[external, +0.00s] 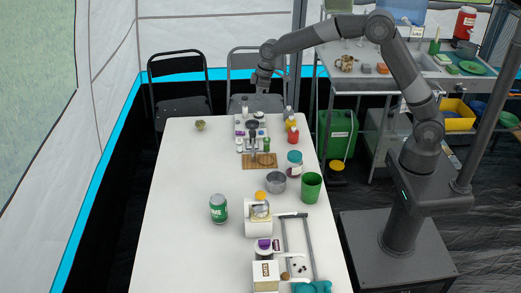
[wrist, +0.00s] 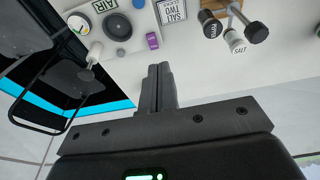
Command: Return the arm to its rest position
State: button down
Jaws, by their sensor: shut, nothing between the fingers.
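My gripper (wrist: 158,75) is shut with its fingers together and empty in the wrist view. In the external view my arm reaches up and over to the far end of the white table (external: 185,185). My gripper (external: 258,84) hangs there above the table's far edge, near the chairs, and its fingers are too small to make out.
Several bottles and jars stand near the tray (external: 240,130) at the far end. A green can (external: 218,208), a metal pot (external: 276,182) and a green cup (external: 311,187) stand nearer. Two black chairs (external: 180,70) are behind the table. A sink counter (external: 345,85) is at the right.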

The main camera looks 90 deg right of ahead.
jog(key=s+a+r+t, duration=0.1)
jog(key=s+a+r, duration=1.3)
jog(key=s+a, duration=0.25)
jog(key=s+a+f+t, duration=0.1)
jog(key=s+a, duration=0.2)
jog(key=s, duration=0.8)
jog(key=s+a+t, duration=0.1)
jog(key=s+a, duration=0.3)
jog(key=s, duration=0.7)
jog(key=shift+a+f, duration=0.25)
jog(key=shift+f, duration=0.15)
